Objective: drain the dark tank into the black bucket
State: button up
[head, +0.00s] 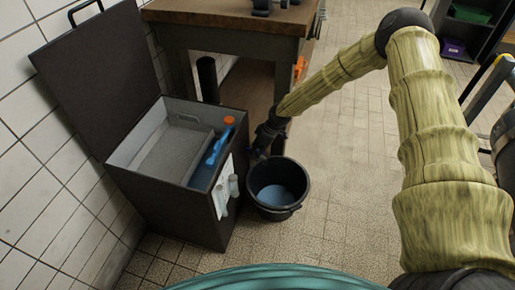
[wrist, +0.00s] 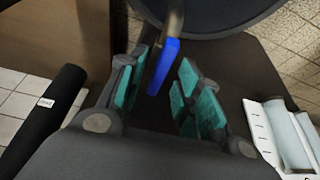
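The dark tank (head: 170,215) stands against the tiled wall at the left in the head view, its lid (head: 100,75) raised. Inside it are a grey block and a blue item with an orange cap (head: 229,120). The black bucket (head: 279,208) stands on the floor close to the tank's right side, with a bluish surface inside; its dark rim also shows at the top of the wrist view (wrist: 205,33). A blue lever (wrist: 163,67) on a metal stem lies between the teal pads of my gripper (wrist: 163,88). Gaps show beside it, so my gripper is open around it.
A white holder with pale cylinders (head: 227,190) is on the tank's side, near my gripper's right in the wrist view. A wooden-topped bench (head: 235,14) stands behind, with a black cylinder (head: 208,80) beside it. Open tiled floor (head: 350,185) lies right of the bucket.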

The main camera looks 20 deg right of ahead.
jog(key=v, duration=1.1)
jog(key=shift+d+r, duration=0.2)
jog(key=shift+r, duration=0.15)
jog(key=shift+s, duration=0.15)
jog(key=s+a+f+m+g, duration=0.1)
jog(key=s+a+f+m, duration=0.1)
jog(key=s+a+f, duration=0.75)
jog(key=s+f+m+g+h, duration=0.1)
jog(key=s+f+m, duration=0.3)
jog(key=s, duration=0.9)
jog(key=s+f+m, duration=0.3)
jog(key=s, duration=1.1)
jog(key=s+d+r+m+h, duration=0.1)
jog(key=s+d+m+h, duration=0.2)
jog(key=s, duration=0.8)
notch_tip(320, 180, up, 23)
jog(key=d+p, duration=0.1)
jog(key=p, duration=2.2)
jog(key=shift+d, duration=0.25)
